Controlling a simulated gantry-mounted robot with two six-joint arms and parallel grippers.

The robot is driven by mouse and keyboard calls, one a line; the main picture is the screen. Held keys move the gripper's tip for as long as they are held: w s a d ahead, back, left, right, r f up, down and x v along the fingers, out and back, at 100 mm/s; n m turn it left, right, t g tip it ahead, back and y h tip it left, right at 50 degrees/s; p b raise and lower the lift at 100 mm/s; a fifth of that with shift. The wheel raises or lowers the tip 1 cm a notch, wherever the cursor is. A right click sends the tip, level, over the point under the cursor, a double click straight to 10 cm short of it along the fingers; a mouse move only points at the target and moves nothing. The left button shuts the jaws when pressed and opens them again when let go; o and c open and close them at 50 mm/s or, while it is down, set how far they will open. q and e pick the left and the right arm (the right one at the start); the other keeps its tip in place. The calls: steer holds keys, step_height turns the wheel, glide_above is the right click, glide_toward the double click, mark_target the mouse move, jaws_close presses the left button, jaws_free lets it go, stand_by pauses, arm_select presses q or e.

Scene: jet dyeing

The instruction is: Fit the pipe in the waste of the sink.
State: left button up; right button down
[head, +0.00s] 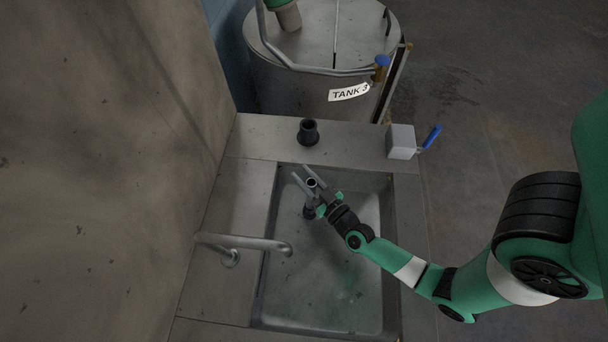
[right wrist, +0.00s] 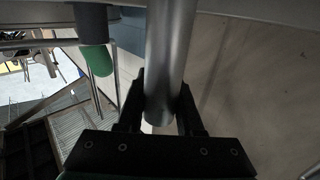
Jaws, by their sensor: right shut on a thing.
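The sink (head: 345,290) is a grey metal basin set in a worktop. My right gripper (head: 313,186) is over the back left part of the basin, shut on a grey metal pipe (right wrist: 172,55). In the head view the pipe stands roughly upright, its round open top showing between the fingers and its lower part reaching down towards the basin floor. My left gripper is not in view.
A black flared fitting (head: 308,133) stands on the ledge behind the basin. A tap spout (head: 250,242) reaches over the left rim. A grey box with a blue lever (head: 402,142) sits at the back right. A tank labelled TANK 3 (head: 310,95) stands behind.

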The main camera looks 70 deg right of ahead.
steer(key=shift+f+b, duration=1.85)
steer(key=shift+f, duration=0.3)
steer(key=shift+c, duration=2.4)
jaws_free()
steer(key=p+v, duration=0.3)
steer(key=v, duration=0.8)
steer(key=shift+s+a+p, duration=0.2)
steer(key=shift+s+p, duration=0.1)
steer(key=shift+p, duration=0.05)
